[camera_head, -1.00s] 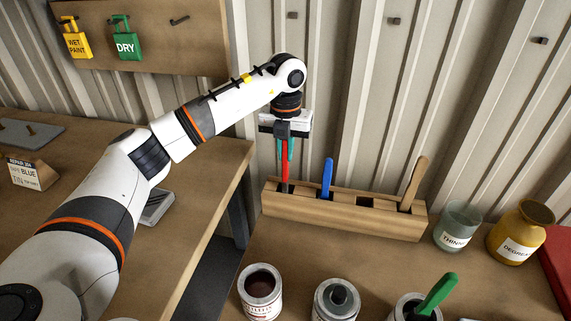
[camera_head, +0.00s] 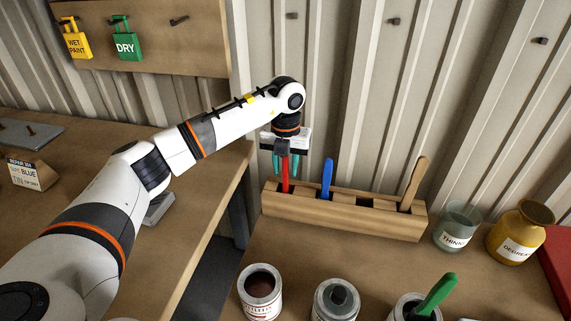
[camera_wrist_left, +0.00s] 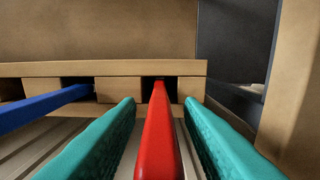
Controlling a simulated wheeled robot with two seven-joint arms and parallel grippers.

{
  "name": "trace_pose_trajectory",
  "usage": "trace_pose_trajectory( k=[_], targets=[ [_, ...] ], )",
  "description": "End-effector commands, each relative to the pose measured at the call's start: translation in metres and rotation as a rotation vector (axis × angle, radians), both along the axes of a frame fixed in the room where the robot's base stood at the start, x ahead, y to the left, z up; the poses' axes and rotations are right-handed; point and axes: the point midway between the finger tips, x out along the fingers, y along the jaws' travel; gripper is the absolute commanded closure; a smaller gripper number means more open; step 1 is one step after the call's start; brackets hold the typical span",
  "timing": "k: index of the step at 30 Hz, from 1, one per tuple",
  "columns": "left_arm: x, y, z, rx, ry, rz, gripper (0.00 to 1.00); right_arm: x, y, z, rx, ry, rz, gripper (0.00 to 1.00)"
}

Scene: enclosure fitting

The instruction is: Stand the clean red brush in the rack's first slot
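The red brush (camera_head: 285,181) stands upright in the leftmost slot of the wooden rack (camera_head: 340,220), its lower end hidden inside. My left gripper (camera_head: 285,169) is just above the rack, its teal fingers on either side of the red handle. In the left wrist view the red handle (camera_wrist_left: 157,138) runs between the fingers (camera_wrist_left: 160,104) with a gap on both sides, so the gripper is open and apart from it. The handle's end reaches the dark slot there. My right gripper is not in view.
A blue brush (camera_head: 327,178) and a wooden-handled brush (camera_head: 414,183) stand in other slots; one slot between them looks empty. Paint tins (camera_head: 260,292), a glass jar (camera_head: 457,228) and a yellow bottle (camera_head: 518,232) stand on the bench. A ribbed wall is close behind.

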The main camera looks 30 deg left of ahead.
Motion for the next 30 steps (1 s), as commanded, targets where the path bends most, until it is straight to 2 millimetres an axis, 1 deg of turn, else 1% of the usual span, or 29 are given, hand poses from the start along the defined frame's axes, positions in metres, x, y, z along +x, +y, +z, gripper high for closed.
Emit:
trace_pose_trajectory(
  k=[5,8,11,18,22,25,30],
  targets=[
    [0.0,0.0,0.001,0.0,0.0,0.0,0.66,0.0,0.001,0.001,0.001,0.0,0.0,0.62],
    [0.0,0.0,0.007,0.0,-0.002,0.0,0.66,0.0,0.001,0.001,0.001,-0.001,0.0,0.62],
    [0.001,0.0,0.02,-0.001,-0.004,-0.001,0.66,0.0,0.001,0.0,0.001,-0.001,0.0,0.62],
    [0.001,0.0,0.072,-0.001,-0.005,0.0,0.66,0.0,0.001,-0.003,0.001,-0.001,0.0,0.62],
    [0.001,0.0,0.097,0.0,-0.004,0.0,0.66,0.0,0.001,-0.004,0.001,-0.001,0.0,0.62],
    [0.001,0.0,0.111,0.0,-0.002,0.0,0.66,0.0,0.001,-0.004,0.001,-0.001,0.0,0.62],
    [0.0,0.0,0.122,-0.001,-0.001,-0.001,0.66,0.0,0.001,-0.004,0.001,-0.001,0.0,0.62]
  ],
)
